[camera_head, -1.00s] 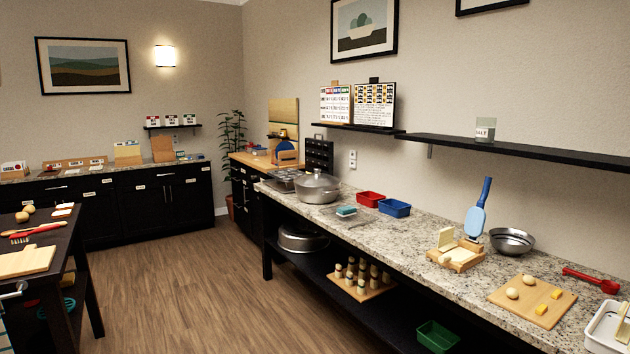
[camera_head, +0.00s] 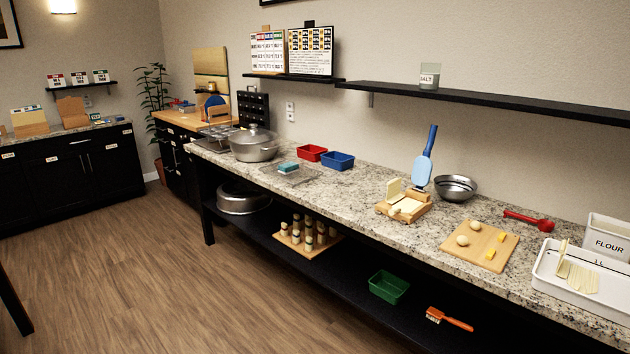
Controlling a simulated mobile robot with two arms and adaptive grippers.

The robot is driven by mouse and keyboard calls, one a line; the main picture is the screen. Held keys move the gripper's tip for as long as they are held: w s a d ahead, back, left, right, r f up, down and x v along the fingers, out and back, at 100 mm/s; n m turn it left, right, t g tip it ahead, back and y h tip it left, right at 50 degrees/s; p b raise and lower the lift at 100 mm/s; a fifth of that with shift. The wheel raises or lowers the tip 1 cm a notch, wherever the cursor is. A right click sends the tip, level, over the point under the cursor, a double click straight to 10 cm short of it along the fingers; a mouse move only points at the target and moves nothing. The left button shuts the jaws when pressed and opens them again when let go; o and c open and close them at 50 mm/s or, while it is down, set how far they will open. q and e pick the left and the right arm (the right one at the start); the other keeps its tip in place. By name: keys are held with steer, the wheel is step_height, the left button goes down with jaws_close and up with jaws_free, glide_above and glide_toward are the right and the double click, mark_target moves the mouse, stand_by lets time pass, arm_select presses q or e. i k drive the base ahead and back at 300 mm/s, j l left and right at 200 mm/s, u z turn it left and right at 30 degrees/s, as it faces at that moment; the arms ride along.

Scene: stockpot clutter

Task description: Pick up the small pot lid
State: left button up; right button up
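A grey metal stockpot (camera_head: 254,145) stands near the left end of the granite counter. A domed lid (camera_head: 255,132) with a knob sits on top of it. I cannot tell whether this is the small pot lid the task names. Another wide metal pot or pan (camera_head: 243,199) lies on the black lower shelf under the counter's left end; its top is partly hidden by the counter. Neither of my grippers is in this view.
The granite counter (camera_head: 340,189) holds a red bin (camera_head: 312,153), a blue bin (camera_head: 338,161), a wooden press (camera_head: 404,205), a steel bowl (camera_head: 455,188), a cutting board (camera_head: 472,254) and a white tray (camera_head: 575,287). Open wooden floor (camera_head: 150,270) lies in front.

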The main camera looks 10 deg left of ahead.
mark_target(253, 135)
steer(key=i+j+u, duration=0.35)
steer(key=i, duration=0.2)
steer(key=i+j+u, duration=0.4)
steer(key=i, duration=0.15)
steer(key=i+u, duration=0.35)
steer(key=i, duration=0.2)
steer(key=i+j+z, duration=0.1)
steer(key=i, duration=1.7)
